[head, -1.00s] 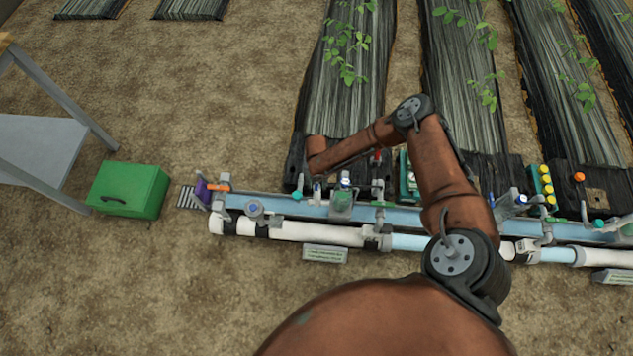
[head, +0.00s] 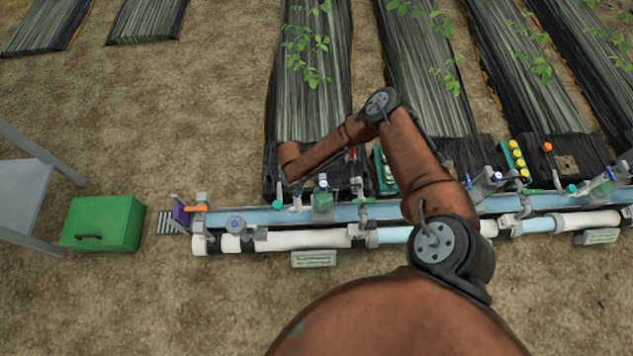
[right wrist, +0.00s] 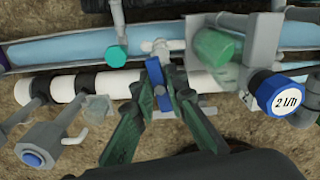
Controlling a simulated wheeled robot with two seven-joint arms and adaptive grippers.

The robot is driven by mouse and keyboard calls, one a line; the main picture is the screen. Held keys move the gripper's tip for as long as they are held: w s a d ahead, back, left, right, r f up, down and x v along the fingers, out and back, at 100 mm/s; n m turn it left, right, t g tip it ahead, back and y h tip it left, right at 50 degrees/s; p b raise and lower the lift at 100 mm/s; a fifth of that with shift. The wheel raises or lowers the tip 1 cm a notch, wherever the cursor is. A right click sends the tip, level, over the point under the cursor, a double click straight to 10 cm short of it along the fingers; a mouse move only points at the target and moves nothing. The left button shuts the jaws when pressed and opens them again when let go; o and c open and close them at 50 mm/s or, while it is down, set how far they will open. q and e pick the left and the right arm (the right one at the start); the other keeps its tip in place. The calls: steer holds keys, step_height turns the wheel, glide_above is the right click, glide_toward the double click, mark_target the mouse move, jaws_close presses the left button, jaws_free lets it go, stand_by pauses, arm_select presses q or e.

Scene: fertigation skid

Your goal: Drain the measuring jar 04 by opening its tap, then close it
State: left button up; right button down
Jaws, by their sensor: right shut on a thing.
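My right gripper (right wrist: 165,85) is shut on a small blue tap handle (right wrist: 161,98) in the right wrist view, with a green finger on either side. The tap's pale body (right wrist: 160,48) is just beyond the fingertips. A green-tinted clear jar (right wrist: 214,55) is right of the fingers; it also shows on the skid in the head view (head: 322,205). I cannot read a jar number or tell its liquid level. In the head view my right wrist bends down at the skid's back, and the fingers are hard to make out. My left gripper is not in view.
A blue knob marked "2 l/h" (right wrist: 279,94) is close right of the fingers, and a teal knob (right wrist: 116,57) is to their left. White and blue pipes (head: 290,240) run along the skid. A green box (head: 103,223) stands at left on bare soil.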

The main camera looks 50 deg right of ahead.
steer(key=n+b, duration=0.1)
steer(key=n, duration=0.3)
steer(key=shift+f, duration=0.15)
steer(key=n+b, duration=0.1)
steer(key=n, duration=0.3)
steer(key=shift+n, duration=0.4)
steer(key=n+b, duration=0.1)
steer(key=n, duration=0.4)
steer(key=n+b, duration=0.1)
steer(key=n, duration=0.1)
steer(key=shift+n, duration=0.4)
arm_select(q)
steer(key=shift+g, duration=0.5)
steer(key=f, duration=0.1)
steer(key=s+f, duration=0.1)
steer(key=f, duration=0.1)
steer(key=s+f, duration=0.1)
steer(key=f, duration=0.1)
arm_select(e)
steer(key=shift+n, duration=0.3)
stand_by(4.2)
